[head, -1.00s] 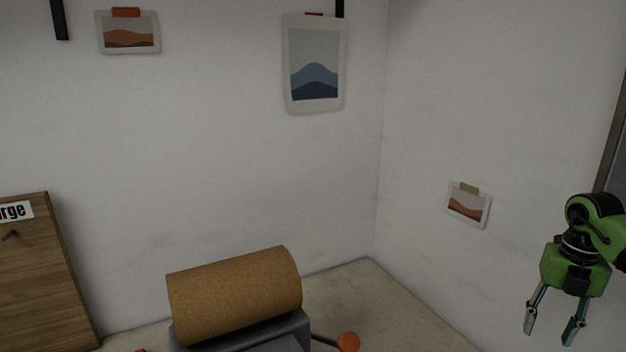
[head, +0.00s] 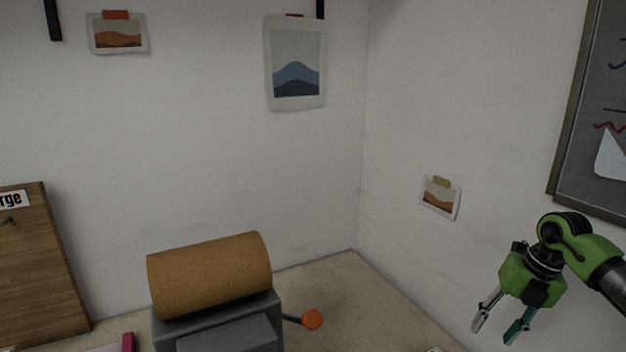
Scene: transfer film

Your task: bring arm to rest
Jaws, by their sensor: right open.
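My right gripper (head: 491,333) is at the lower right of the head view, on a green and black arm that comes in from the right edge. Its two fingers point down and are spread apart, with nothing between them. It is in front of the right wall, well to the right of the cork-coloured roller, and touches nothing that I can see. My left gripper is not in view.
A grey machine (head: 215,333) bears a brown roller (head: 210,275) and has a lever with an orange knob (head: 312,320). A wooden board (head: 38,265) leans at the left. A framed grey board (head: 590,130) hangs at right. The tabletop (head: 345,285) by the corner is bare.

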